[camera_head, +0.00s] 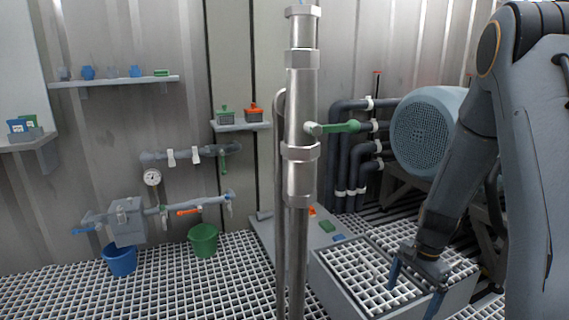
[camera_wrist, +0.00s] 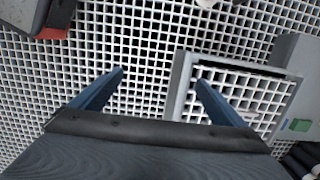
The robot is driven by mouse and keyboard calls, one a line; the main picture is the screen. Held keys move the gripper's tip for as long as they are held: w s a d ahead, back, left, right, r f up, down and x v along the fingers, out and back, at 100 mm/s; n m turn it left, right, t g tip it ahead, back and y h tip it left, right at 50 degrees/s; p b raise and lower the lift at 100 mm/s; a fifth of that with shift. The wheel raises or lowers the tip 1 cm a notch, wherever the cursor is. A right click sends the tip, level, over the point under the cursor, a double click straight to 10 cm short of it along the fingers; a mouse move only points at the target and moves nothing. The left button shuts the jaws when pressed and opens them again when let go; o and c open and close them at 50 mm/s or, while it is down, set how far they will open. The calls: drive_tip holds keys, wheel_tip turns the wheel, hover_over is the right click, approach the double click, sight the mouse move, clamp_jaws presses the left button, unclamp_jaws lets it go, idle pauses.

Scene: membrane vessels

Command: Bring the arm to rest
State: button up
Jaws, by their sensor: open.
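My gripper (camera_head: 414,290) hangs at the lower right in the head view, pointing down beside and over the grate-topped grey box (camera_head: 336,281). Its two blue fingers are spread apart with nothing between them. In the wrist view the open gripper (camera_wrist: 160,80) shows the white floor grating and part of the box rim (camera_wrist: 181,85) between and beyond its fingers. My arm comes down from the upper right in the head view and is bent at the elbow.
A steel vertical pipe (camera_head: 299,120) with a green-handled valve (camera_head: 335,127) stands mid-view. A large blue-grey vessel (camera_head: 425,125) lies behind my arm. A blue bucket (camera_head: 120,259) and green bucket (camera_head: 203,240) stand at left. Shelves (camera_head: 115,81) line the wall. Open grating (camera_head: 190,290) lies at front left.

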drive_tip(key=s+a+r+n, duration=0.3)
drive_tip(key=a+r+n, duration=0.2)
drive_tip(key=a+r, duration=0.45)
drive_tip(key=s+a+r+n, duration=0.35)
drive_tip(key=a+r, duration=0.25)
drive_tip(key=a, duration=0.7)
drive_tip(key=s+a+r+n, duration=0.4)
drive_tip(key=s+a+n, duration=0.15)
drive_tip(key=s, duration=0.45)
drive_tip(key=s+a+r+n, duration=0.45)
drive_tip(key=s+a, duration=0.25)
drive_tip(key=s, duration=0.4)
drive_tip(key=d+r+m+p, duration=0.2)
drive_tip(key=d+r+p, duration=0.8)
drive_tip(key=p, duration=0.7)
drive_tip(key=d+r+m+h+p, duration=0.1)
drive_tip(key=d+r+m+p, duration=0.2)
drive_tip(key=d+r+p, duration=0.7)
drive_tip(key=shift+d+r+t+p, duration=0.15)
drive_tip(key=shift+r+t+p, duration=0.15)
drive_tip(key=shift+r+p, duration=3.1)
drive_tip(key=shift+f+p, duration=0.55)
